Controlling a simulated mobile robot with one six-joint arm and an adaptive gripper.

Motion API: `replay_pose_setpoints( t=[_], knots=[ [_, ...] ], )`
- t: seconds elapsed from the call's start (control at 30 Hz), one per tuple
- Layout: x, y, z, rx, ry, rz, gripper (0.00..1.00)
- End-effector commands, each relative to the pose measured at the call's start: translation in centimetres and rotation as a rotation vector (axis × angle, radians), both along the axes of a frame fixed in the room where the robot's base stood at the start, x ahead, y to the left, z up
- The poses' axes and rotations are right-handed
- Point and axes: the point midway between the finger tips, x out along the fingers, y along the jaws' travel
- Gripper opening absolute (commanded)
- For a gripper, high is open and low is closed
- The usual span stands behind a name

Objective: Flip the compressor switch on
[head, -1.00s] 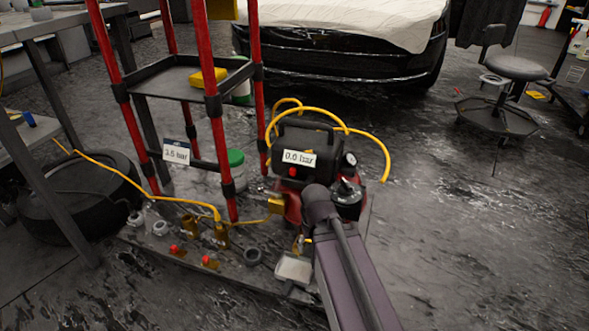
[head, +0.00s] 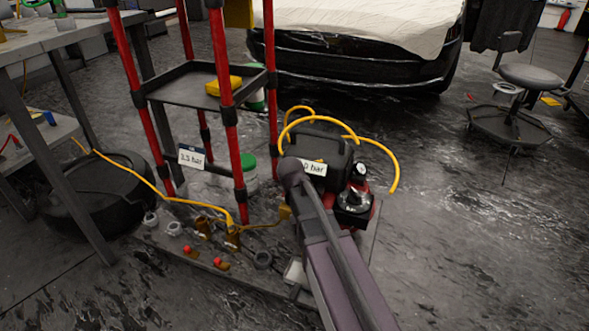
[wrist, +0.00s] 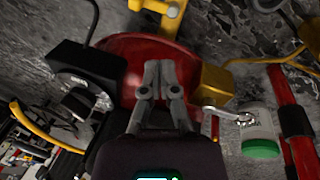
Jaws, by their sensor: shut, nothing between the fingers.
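The compressor (head: 318,143) stands on the low board, with a black housing, a red tank and a "bar" label partly covered by my arm. Its red tank (wrist: 125,48) also shows in the wrist view, beside a black box (wrist: 82,62). No switch can be made out clearly; my arm covers the compressor's front in the head view. My gripper (wrist: 160,68) is shut and empty, its fingertips over the red tank in the wrist view. I cannot tell whether they touch it. The gripper is hidden behind my arm in the head view.
A yellow hose (head: 394,170) loops behind the compressor. A brass block (wrist: 212,84) and a green-lidded jar (wrist: 260,135) lie right of the fingers. A red-posted cart (head: 180,88) stands at left. Fittings with red knobs (head: 221,264) sit on the board.

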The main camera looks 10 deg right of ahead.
Motion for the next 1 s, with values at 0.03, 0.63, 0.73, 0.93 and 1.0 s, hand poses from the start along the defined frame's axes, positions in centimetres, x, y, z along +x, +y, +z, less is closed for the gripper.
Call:
replay_pose_setpoints(
  t=[0.03, 0.63, 0.73, 0.93, 1.0],
  knots=[
    [2.2, 0.8, 1.4, -0.029, -0.01, -0.023, 0.0],
    [15.7, 9.1, 10.0, -0.33, -0.227, -0.306, 0.0],
    [16.6, 9.9, 10.7, -0.351, -0.253, -0.329, 0.0],
    [17.2, 10.5, 11.1, -0.367, -0.274, -0.348, 0.0],
    [17.2, 10.5, 11.1, -0.367, -0.276, -0.349, 0.0]
  ],
)
